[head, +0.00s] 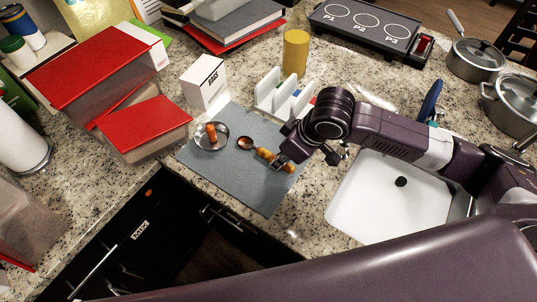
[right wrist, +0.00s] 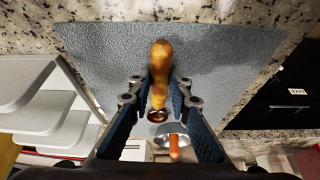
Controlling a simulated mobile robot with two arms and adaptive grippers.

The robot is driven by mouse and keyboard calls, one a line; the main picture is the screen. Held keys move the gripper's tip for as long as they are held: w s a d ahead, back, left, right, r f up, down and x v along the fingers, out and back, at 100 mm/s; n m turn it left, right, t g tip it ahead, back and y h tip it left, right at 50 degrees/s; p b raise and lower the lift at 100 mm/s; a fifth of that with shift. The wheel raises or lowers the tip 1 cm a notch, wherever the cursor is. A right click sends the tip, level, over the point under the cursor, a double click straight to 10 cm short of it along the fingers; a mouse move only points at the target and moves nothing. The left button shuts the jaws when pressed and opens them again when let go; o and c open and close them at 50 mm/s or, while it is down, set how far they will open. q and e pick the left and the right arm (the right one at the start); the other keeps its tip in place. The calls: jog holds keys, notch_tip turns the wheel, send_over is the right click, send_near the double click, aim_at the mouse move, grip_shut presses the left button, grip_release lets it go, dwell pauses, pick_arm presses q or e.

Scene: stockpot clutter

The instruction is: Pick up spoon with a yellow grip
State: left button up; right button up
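The spoon lies on the grey mat (head: 235,180), its yellow-orange grip (head: 266,155) toward the right and its copper-coloured bowl (head: 246,142) toward the left. In the right wrist view the grip (right wrist: 161,70) runs between my fingers, with the bowl (right wrist: 158,115) below it. My right gripper (head: 281,163) is at the grip's right end in the head view and hides a little of it. In the right wrist view my right gripper (right wrist: 160,90) is open, with a gap on each side of the grip. My left gripper is not in view.
A metal dish (head: 211,136) with an orange item lies on the mat beside the spoon. A white rack (head: 284,95) and a white box (head: 204,83) stand behind. A sink (head: 390,195) is to the right. Red-lidded containers (head: 144,124) are left. The mat's front part is clear.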

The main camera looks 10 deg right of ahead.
grip_shut()
